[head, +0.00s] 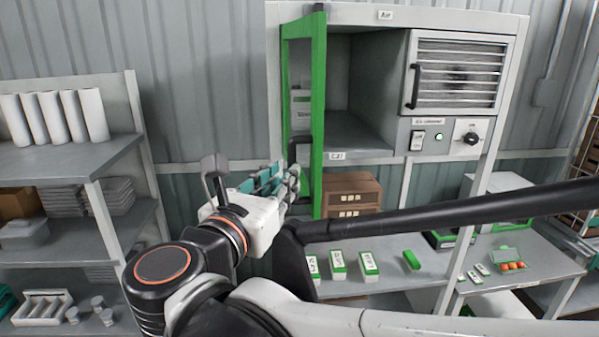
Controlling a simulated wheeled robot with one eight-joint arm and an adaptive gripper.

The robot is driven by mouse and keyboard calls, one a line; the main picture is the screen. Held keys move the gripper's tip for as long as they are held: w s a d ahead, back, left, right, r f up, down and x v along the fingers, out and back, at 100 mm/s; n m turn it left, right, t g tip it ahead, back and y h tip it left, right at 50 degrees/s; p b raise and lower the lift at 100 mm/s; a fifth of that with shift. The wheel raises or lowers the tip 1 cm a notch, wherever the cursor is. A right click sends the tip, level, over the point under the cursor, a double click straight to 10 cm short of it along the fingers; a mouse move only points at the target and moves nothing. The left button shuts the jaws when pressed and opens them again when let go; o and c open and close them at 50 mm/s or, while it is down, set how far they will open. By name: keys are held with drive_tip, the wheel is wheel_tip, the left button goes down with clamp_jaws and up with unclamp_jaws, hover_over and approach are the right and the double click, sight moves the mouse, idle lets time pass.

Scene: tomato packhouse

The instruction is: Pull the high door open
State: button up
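The high door (317,115) is a green-framed door with a clear middle at the upper left of the white cabinet (398,17). It stands swung out towards me, seen nearly edge-on, and the grey compartment (365,90) behind it is exposed and looks empty. My gripper (284,180), white with teal and grey fingers, is at the lower left of the door, close to its dark handle (294,152). The fingers overlap and partly hide each other, so I cannot tell whether they touch or grip the handle.
A vented oven-like door (459,72) with a dark handle and a control panel (440,137) are to the right. Below are a brown box (350,194) and several green-and-white cartons (338,265) on a counter. A grey shelf (65,155) with white rolls stands left.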

drive_tip(key=shift+v, duration=1.3)
drive_tip(key=d+f+m+g+b, duration=0.2)
drive_tip(key=d+f+m+b, duration=0.3)
drive_tip(key=f, duration=0.4)
drive_tip(key=s+d+f+m+g+y+b, duration=0.1)
drive_tip(key=d+f+m+g+b, duration=0.25)
drive_tip(key=d+f, duration=0.45)
drive_tip(key=d+f+m+g+b, duration=0.2)
drive_tip(key=d+f+m+b, duration=0.3)
drive_tip(key=f, duration=0.6)
drive_tip(key=s+d+f+m+y+b, duration=0.1)
drive_tip(key=s+f+m+y+b, duration=0.1)
drive_tip(key=f+m+b, duration=0.3)
drive_tip(key=s+d+f+m+g+y+b, duration=0.1)
drive_tip(key=f+m+b, duration=0.4)
drive_tip(key=f, duration=0.5)
drive_tip(key=s+d+f+m+g+y+b, duration=0.1)
drive_tip(key=s+d+f+m+y+b, duration=0.1)
drive_tip(key=s+f+m+b, duration=0.3)
wheel_tip(320, 180, down, 3)
drive_tip(key=d+m, duration=0.1)
drive_tip(key=m, duration=0.2)
drive_tip(key=shift+y, duration=0.4)
